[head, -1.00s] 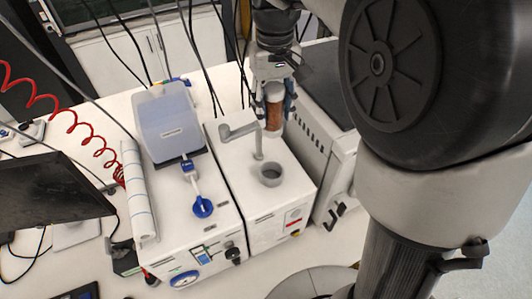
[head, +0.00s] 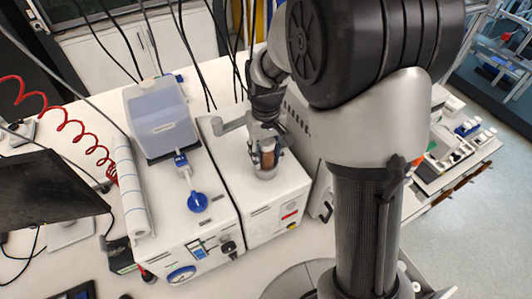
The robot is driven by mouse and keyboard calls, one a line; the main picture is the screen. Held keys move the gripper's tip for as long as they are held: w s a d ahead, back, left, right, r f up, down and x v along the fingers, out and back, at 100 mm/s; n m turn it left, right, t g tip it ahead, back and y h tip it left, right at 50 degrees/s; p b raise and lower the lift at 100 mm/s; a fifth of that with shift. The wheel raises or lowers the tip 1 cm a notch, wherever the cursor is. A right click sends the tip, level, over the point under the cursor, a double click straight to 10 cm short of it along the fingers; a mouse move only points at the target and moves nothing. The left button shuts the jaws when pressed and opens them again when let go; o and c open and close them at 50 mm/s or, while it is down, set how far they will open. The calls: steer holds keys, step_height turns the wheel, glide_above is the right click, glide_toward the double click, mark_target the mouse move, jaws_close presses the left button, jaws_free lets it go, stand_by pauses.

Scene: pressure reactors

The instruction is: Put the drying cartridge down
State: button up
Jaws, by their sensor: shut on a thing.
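The drying cartridge (head: 267,160), a cylinder with a brown filling, is upright at the grey round holder (head: 265,174) on top of the white instrument (head: 272,200). My gripper (head: 266,147) is above the holder and shut on the cartridge's upper part. The cartridge's lower end appears to be inside the holder's rim. I cannot tell whether it rests on the bottom. The fingers hide part of the cartridge.
Black cables hang behind.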

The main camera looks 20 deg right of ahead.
steer(key=shift+f, duration=0.15)
steer(key=shift+f, duration=0.2)
steer(key=o, duration=1.2)
step_height(320, 180, up, 12)
steer(key=shift+s+r, duration=0.1)
steer(key=shift+r, duration=0.05)
steer(key=s+r+t, duration=0.1)
steer(key=s, duration=0.6)
steer(key=s+r+t, duration=0.2)
steer(key=s, duration=0.5)
steer(key=s+r+m+t, duration=0.1)
steer(key=s+r, duration=0.1)
steer(key=s, duration=0.5)
steer(key=shift+s+r+t, duration=0.1)
steer(key=shift+s+t, duration=0.2)
steer(key=shift+s, duration=0.1)
